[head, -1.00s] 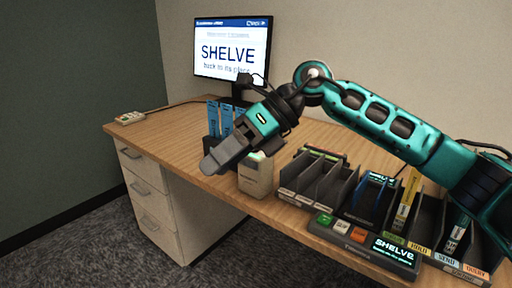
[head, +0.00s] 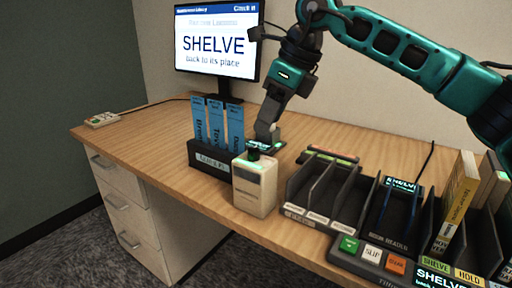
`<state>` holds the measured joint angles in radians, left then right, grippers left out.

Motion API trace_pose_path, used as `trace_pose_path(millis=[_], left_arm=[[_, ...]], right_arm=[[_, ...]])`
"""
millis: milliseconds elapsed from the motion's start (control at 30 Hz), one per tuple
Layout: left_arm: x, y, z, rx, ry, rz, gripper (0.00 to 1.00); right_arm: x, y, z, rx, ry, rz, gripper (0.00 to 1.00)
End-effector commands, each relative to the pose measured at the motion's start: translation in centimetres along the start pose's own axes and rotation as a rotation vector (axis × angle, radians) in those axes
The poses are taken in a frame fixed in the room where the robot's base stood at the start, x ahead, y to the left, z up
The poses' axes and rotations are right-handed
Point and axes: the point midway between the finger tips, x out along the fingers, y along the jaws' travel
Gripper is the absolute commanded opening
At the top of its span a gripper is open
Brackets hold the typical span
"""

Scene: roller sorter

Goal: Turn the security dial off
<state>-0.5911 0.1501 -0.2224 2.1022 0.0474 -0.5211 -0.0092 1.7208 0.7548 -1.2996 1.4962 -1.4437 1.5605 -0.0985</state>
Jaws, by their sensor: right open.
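A beige box-shaped unit (head: 256,188) stands near the desk's front edge, with a dark top panel and a lit green patch (head: 254,156). No part clearly reads as a dial; one on its top could be hidden by my gripper. My right gripper (head: 264,137) points down over the back of this unit's top. It is open, its fingers seen nearly edge-on with nothing visible between them. I cannot tell whether the fingertips touch the unit. My left gripper is out of view.
A dark holder (head: 208,160) with several blue books stands left of the unit. Dark slotted racks (head: 320,190) and a button console (head: 366,252) fill the right. The monitor (head: 217,42) reads SHELVE. A small cabled device (head: 102,119) lies at the far left; desk between is clear.

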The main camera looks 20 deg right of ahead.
Motion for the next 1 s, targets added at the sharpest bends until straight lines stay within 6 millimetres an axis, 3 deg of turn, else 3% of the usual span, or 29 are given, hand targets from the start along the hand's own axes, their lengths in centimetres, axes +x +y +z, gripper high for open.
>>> trace_pose_path(millis=[33, 200, 400, 767, 1000], left_arm=[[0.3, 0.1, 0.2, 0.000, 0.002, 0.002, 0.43], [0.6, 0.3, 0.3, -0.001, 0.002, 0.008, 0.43], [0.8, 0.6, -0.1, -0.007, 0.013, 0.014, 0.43], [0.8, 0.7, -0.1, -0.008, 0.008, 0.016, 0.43], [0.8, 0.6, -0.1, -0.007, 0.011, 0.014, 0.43]], right_arm=[[1.6, 0.1, -0.2, 0.000, 0.004, 0.002, 0.52], [4.7, 0.1, -0.1, 0.000, 0.002, 0.003, 0.52], [6.8, 0.0, 0.0, 0.000, 0.000, 0.001, 0.52], [7.2, 0.0, 0.1, 0.000, -0.001, 0.001, 0.52], [7.2, 0.0, 0.1, 0.000, -0.001, 0.001, 0.31]])
